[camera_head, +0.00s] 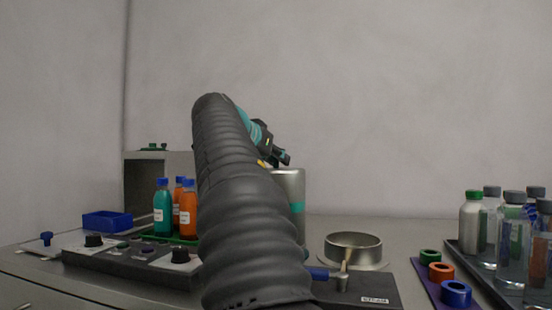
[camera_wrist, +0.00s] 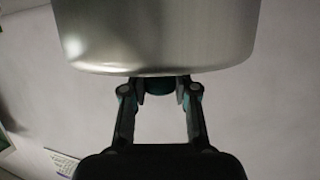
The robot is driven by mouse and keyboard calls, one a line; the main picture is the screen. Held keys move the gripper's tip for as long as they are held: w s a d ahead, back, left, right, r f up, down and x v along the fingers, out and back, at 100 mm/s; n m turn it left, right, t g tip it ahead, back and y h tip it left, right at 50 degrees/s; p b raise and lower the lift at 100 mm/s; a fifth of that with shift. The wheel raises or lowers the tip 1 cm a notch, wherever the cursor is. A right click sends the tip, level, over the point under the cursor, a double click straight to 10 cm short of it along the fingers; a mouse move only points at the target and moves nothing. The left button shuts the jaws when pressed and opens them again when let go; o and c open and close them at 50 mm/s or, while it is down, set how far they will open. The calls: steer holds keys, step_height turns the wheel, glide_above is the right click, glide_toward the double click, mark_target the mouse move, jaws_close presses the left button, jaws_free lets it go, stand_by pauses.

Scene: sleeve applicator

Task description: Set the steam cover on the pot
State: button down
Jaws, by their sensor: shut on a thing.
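The steam cover (camera_head: 291,190) is a tall silver cylinder with a teal band, upright in the head view and partly hidden behind my arm. In the wrist view the cover (camera_wrist: 155,35) fills the top as a large metal cylinder with a rounded edge. My gripper (camera_wrist: 160,88) is shut on it, with the grasped part hidden behind its edge. In the head view my gripper (camera_head: 280,157) is at the cover's top. The pot (camera_head: 354,250) looks like a low, open metal ring on a round flange, to the right of the cover and apart from it.
A control panel (camera_head: 135,258) with knobs and a blue-handled lever (camera_head: 330,275) stand in front. Bottles (camera_head: 163,212) and a blue bin (camera_head: 107,221) are left. Colored rings (camera_head: 441,271) and a tray of several bottles (camera_head: 508,240) are right. The wall behind is bare.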

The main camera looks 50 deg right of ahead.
steer(key=shift+f+b, duration=0.6)
steer(key=shift+f, duration=0.2)
steer(key=shift+c, duration=1.6)
jaws_free()
steer(key=shift+r, duration=0.1)
steer(key=shift+r+p, duration=2.85)
steer(key=shift+r, duration=0.05)
